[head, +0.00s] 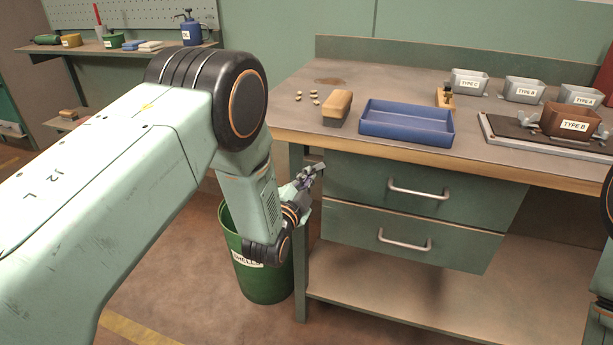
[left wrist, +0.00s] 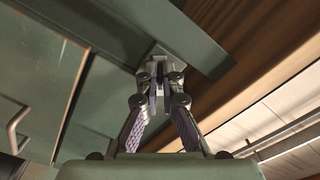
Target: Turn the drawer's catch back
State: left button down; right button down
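The drawer unit has two green drawers under the bench, the upper drawer (head: 420,190) and the lower drawer (head: 410,238); both look closed. My left gripper (head: 314,171) is at the left side of the unit, beside the upper drawer and under the bench top. In the left wrist view its fingertips (left wrist: 160,85) are close together at a small grey metal piece (left wrist: 161,60) on the green frame. This piece may be the catch; the fingers hide much of it. I cannot tell whether they grip it. My right gripper is out of view.
A green bin (head: 262,278) stands on the floor below my left forearm. On the bench (head: 340,75) are a blue tray (head: 405,132), a brush (head: 337,108), several nuts and several labelled hoppers. A bench leg (head: 300,255) is close to my left gripper.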

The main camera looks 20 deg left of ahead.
pick_arm(q)
jog(key=shift+m+p, duration=0.5)
jog(key=shift+m, duration=3.1)
jog(key=c, duration=1.5)
grip_release()
jog(key=shift+r, duration=0.15)
jog(key=shift+c, duration=0.2)
jog(key=s, duration=1.2)
jog(key=shift+a, duration=0.25)
